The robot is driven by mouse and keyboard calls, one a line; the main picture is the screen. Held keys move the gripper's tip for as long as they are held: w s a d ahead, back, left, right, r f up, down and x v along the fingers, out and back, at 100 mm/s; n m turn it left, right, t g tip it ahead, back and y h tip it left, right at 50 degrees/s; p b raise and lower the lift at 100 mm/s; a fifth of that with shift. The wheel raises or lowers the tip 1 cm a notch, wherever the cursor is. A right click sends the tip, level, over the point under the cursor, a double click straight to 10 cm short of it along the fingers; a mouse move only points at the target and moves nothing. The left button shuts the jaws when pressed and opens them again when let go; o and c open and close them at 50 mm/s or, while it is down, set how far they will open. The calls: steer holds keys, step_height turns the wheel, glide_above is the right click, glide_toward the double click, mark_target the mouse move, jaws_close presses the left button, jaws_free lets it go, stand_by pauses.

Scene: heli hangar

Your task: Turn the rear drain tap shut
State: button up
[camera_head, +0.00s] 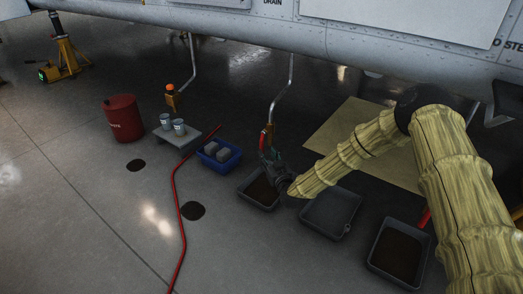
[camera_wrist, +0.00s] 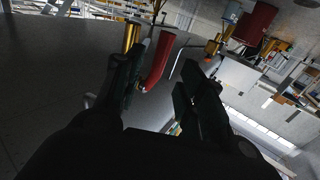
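A drain pipe (camera_head: 289,80) hangs from the aircraft's belly in the middle of the head view. A red tap lever (camera_head: 263,141) shows at its lower end. My gripper (camera_head: 272,160) is at this tap, above a dark drip tray (camera_head: 260,192). In the wrist view, the red lever (camera_wrist: 158,62) and a brass-coloured tap body (camera_wrist: 132,36) show between and beyond the fingers of my gripper (camera_wrist: 165,78). The fingers are apart, with a gap on the lever's right side. I cannot tell whether the left finger touches it. Which tap is the rear one is not readable.
Another pipe with an orange-topped tap (camera_head: 171,95) hangs to the left. A red bin (camera_head: 124,118), grey stand with cups (camera_head: 179,141), blue crate (camera_head: 207,163) and red hose (camera_head: 178,200) are left. An empty tray (camera_head: 331,213) and a filled tray (camera_head: 385,275) are right.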

mark_target(263, 148)
steer(key=b+x, duration=0.1)
steer(key=x, duration=0.1)
steer(key=b+x, duration=0.1)
steer(key=x, duration=0.2)
steer(key=shift+w+a+f, duration=0.1)
steer(key=shift+w+f, duration=0.05)
steer(key=shift+f, duration=0.05)
steer(key=shift+b+x, duration=0.6)
steer(key=shift+x, duration=0.3)
steer(key=shift+r, duration=0.1)
steer(key=shift+c, duration=0.3)
jaws_close()
